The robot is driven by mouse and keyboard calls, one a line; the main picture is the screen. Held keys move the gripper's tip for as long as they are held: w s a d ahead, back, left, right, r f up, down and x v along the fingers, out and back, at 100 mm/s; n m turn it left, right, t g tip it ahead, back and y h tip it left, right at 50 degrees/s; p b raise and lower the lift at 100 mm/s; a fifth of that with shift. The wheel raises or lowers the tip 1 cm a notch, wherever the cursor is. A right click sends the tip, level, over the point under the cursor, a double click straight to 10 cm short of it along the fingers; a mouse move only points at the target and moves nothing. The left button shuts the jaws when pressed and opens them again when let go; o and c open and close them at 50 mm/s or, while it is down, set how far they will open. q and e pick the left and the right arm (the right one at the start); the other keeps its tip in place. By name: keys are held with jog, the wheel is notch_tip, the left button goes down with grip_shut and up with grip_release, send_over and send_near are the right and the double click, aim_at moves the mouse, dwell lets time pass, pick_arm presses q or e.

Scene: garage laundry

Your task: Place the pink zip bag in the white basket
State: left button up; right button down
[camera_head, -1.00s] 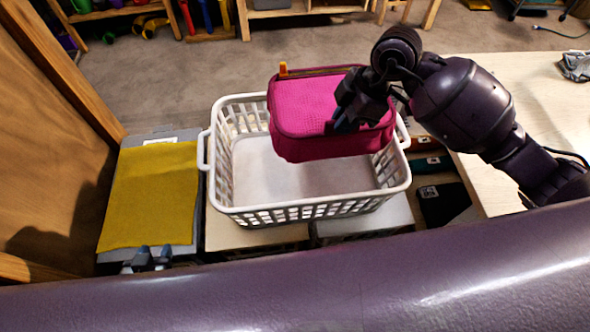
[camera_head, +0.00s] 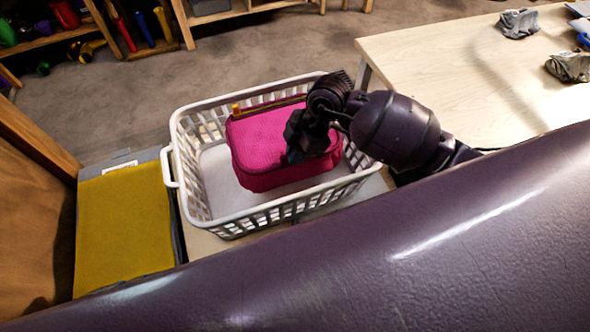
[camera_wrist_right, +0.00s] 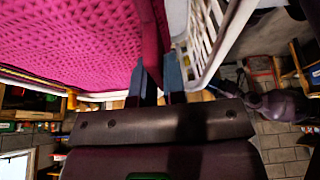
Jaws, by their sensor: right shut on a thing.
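The pink zip bag (camera_head: 262,143) is inside the rim of the white basket (camera_head: 215,226) in the head view. Whether it touches the basket floor I cannot tell. My right gripper (camera_head: 300,142) is shut on the bag's right side. In the right wrist view the bag (camera_wrist_right: 70,45) fills the upper left, with the gripper fingers (camera_wrist_right: 158,82) at its edge and the basket wall (camera_wrist_right: 208,45) close to their right. My left gripper is not in view.
A yellow cloth (camera_head: 125,225) lies on a grey surface left of the basket. A pale wooden table (camera_head: 450,75) with crumpled grey cloths (camera_head: 518,22) stands at the right. My large dark arm link crosses the front of the head view.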

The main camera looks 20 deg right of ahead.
jog(key=b, duration=0.2)
send_near(289, 183)
jog(key=x, duration=0.5)
jog(key=shift+w+f, duration=0.1)
jog(key=shift+w, duration=0.1)
jog(key=shift+p, duration=0.3)
jog(key=c, duration=1.3)
grip_release()
jog(key=shift+d+f, duration=0.1)
jog(key=shift+o, duration=0.6)
jog(key=shift+r, duration=0.25)
jog(key=p+v, duration=0.2)
jog(key=v, duration=0.8)
jog(key=shift+d+r, duration=0.25)
jog(key=shift+r, duration=0.1)
jog(key=shift+d+r, duration=0.2)
jog(key=shift+r, duration=0.25)
jog(key=shift+s+a, duration=0.1)
